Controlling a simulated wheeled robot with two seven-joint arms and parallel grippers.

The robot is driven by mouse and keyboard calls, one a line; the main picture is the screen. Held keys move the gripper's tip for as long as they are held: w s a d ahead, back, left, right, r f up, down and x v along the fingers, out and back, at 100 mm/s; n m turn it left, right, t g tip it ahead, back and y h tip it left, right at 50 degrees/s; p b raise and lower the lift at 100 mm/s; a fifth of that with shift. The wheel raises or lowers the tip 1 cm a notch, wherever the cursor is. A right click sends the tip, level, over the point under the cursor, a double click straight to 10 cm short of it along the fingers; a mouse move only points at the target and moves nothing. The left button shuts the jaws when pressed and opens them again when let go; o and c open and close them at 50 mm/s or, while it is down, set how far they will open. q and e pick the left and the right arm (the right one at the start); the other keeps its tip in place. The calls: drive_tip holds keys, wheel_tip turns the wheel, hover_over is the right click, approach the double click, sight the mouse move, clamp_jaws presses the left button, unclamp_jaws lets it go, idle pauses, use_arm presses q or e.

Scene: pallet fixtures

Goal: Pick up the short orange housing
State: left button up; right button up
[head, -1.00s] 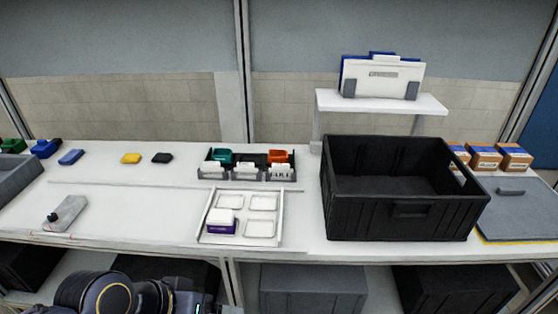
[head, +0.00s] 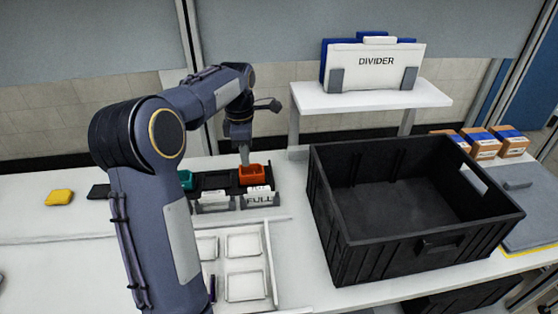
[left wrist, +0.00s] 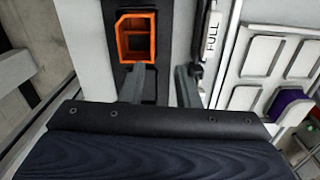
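The short orange housing (head: 256,176) sits in the right part of a dark rack (head: 214,179), behind a white label reading FULL. In the left wrist view the orange housing (left wrist: 137,39) is an open box shape, ahead of the fingertips. My left gripper (head: 244,157) points down just above and behind the housing in the head view. In the left wrist view the left gripper (left wrist: 160,78) has its two fingers apart with nothing between them. The left finger lies close to the housing's near edge; I cannot tell whether it touches. My right gripper is not in view.
A teal housing (head: 186,179) in the rack is partly hidden by my left arm. A large black crate (head: 425,245) stands right of the rack. A white tray (head: 267,262) lies in front. A white shelf (head: 372,97) holding a divider (head: 377,67) is behind.

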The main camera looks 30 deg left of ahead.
sight(252, 171)
use_arm(q)
drive_tip(key=shift+n, duration=0.4)
drive_tip(key=f, duration=0.2)
drive_tip(key=w+f, duration=0.1)
drive_tip(key=f, duration=0.5)
drive_tip(key=shift+w+d+f, duration=0.1)
drive_tip(key=shift+w+f, duration=0.05)
drive_tip(key=shift+w, duration=0.25)
clamp_jaws()
